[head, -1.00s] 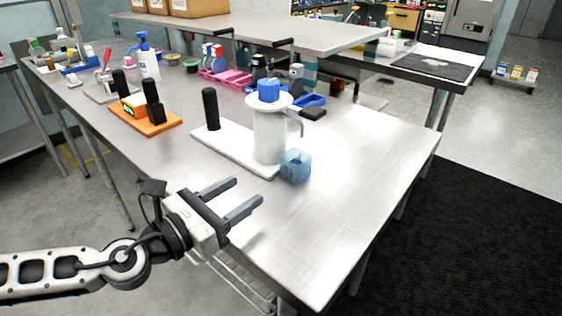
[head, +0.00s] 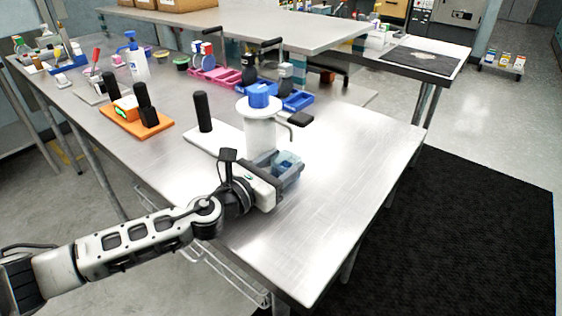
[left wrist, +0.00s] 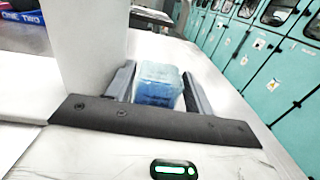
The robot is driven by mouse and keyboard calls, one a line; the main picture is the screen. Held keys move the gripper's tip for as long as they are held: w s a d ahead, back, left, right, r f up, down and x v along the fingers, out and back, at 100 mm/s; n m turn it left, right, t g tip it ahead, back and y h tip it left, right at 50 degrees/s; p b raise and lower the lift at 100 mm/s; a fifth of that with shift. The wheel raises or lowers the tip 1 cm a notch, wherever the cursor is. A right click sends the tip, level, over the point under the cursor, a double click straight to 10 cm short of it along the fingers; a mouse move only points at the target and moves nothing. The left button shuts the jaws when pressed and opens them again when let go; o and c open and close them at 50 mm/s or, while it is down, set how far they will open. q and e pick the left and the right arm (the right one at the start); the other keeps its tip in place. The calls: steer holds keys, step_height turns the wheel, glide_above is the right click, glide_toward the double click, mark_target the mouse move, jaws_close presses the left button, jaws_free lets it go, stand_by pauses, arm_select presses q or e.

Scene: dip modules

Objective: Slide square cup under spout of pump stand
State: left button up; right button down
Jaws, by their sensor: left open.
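The square cup (head: 287,162) is translucent blue and stands on the table beside the foot of the pump stand. It also shows in the left wrist view (left wrist: 159,84). My left gripper (head: 284,167) is open, with a finger on either side of the cup; whether they touch it is unclear. The pump stand (head: 260,128) is a white cylinder on a white base plate, with a blue cap on top. My right gripper does not show.
A black post (head: 203,111) stands on the base plate's left end. An orange base (head: 137,123) with black posts sits farther left. Blue trays (head: 297,101) and a pink tray (head: 214,76) lie behind. The table's right front (head: 340,200) is clear.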

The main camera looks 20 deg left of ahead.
arm_select(q)
steer(key=c, duration=0.6)
steer(key=shift+d, duration=0.2)
steer(key=shift+w+d+p, duration=0.15)
steer(key=shift+d+p, duration=0.15)
steer(key=shift+p, duration=0.05)
steer(key=o, duration=1)
